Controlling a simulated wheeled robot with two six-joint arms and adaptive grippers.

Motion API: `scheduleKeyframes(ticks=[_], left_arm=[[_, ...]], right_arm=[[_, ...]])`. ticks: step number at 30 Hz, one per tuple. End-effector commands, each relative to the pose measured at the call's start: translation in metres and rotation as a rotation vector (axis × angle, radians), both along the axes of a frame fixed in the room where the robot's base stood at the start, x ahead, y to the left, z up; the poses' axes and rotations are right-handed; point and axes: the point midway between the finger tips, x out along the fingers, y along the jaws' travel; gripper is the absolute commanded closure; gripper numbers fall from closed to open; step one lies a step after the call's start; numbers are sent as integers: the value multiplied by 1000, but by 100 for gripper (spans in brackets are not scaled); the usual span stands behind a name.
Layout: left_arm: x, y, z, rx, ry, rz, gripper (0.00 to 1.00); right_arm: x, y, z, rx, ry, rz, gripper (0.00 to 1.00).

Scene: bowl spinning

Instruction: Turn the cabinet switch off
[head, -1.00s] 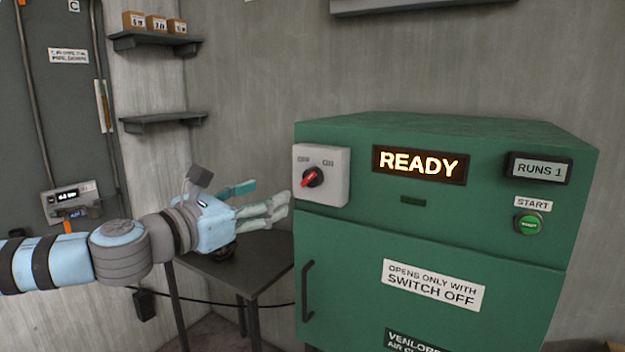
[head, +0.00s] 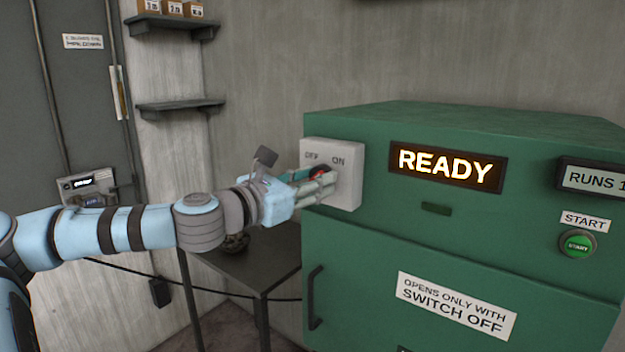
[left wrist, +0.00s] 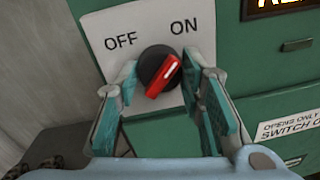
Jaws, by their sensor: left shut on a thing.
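The cabinet switch is a white box (head: 348,196) on the upper left of the green cabinet (head: 365,262), marked OFF on the left and ON on the right. In the left wrist view its round black knob with a red handle (left wrist: 160,80) is turned so that the handle's white-marked end points up and right, toward ON. My left gripper (head: 322,178) is at the knob, shut on it, with one teal-padded finger on each side. In the head view the fingers partly hide the knob. My right gripper is not in view.
The cabinet shows a lit READY display (head: 446,166) and a green START button (head: 578,243). Its door has a dark handle (head: 315,297) and a label saying it opens only with the switch off. A dark table (head: 255,268) stands below my left arm.

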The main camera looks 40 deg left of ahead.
Motion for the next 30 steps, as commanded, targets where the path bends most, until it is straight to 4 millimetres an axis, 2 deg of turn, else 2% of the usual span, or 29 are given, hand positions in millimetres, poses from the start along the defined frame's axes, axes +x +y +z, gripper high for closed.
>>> scheduleKeyframes(ticks=[1,3,17,30], left_arm=[[0,0,0,-2,0,-1,81],[0,0,0,-2,0,-1,93],[-1,1,0,-92,-2,2,93],[-1,1,0,-449,-10,1,93]], right_arm=[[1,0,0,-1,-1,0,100],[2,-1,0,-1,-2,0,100],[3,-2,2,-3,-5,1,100],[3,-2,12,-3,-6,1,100]])
